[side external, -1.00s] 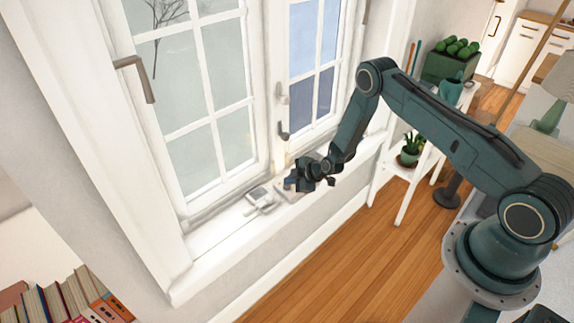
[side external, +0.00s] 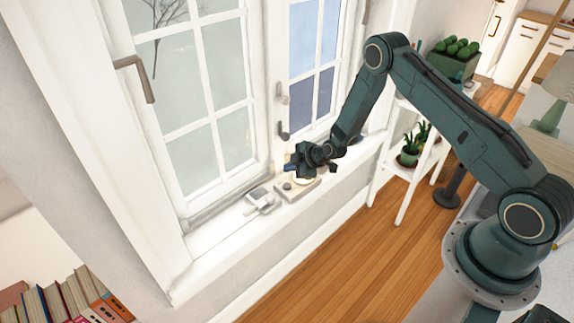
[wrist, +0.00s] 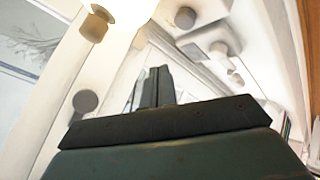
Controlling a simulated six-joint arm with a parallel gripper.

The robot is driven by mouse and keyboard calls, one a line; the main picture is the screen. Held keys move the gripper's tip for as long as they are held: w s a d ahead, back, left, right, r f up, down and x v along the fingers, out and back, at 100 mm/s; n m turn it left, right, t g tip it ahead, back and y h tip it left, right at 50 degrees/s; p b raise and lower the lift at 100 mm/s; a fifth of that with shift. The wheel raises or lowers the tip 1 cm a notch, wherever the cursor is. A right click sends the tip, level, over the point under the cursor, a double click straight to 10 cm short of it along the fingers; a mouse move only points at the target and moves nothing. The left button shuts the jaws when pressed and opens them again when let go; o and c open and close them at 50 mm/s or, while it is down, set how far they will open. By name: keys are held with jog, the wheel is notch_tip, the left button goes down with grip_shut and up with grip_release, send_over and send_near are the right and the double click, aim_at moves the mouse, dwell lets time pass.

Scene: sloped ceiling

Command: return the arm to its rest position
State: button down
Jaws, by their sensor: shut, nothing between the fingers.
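My gripper (side external: 300,162) hangs at the end of my dark teal arm, in front of the window and above the sill. In the wrist view its two fingers (wrist: 157,86) are together, with nothing seen between them. My arm is bent, with its elbow raised high and the forearm sloping down toward the window. The gripper appears clear of the objects on the sill.
The white sill (side external: 225,232) holds a small white-grey device (side external: 260,197) and a flat grey piece with a knob (side external: 298,190). Window handles (side external: 283,131) project near the gripper. A white shelf (side external: 407,192) bears plants. Books (side external: 70,300) stand lower left.

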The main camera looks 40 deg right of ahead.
jog(key=shift+r, duration=0.1)
jog(key=s+a+r+m+g, duration=0.1)
jog(key=s+a+r, duration=0.1)
jog(key=r, duration=1)
jog(key=s+a+r+m, duration=0.1)
jog(key=s+r+m, duration=0.1)
jog(key=r, duration=1)
jog(key=s+a+r+m+g+h, duration=0.1)
jog(key=s+a+r+m, duration=0.15)
jog(key=s+r, duration=1.05)
jog(key=s+r+m, duration=0.2)
jog(key=s+m, duration=0.1)
jog(key=s, duration=0.8)
jog(key=s+r+m+g+h, duration=0.1)
jog(key=s+r+m, duration=0.1)
jog(key=s, duration=1)
jog(key=shift+r+m, duration=0.25)
jog(key=shift+m, duration=0.2)
jog(key=shift+a, duration=0.1)
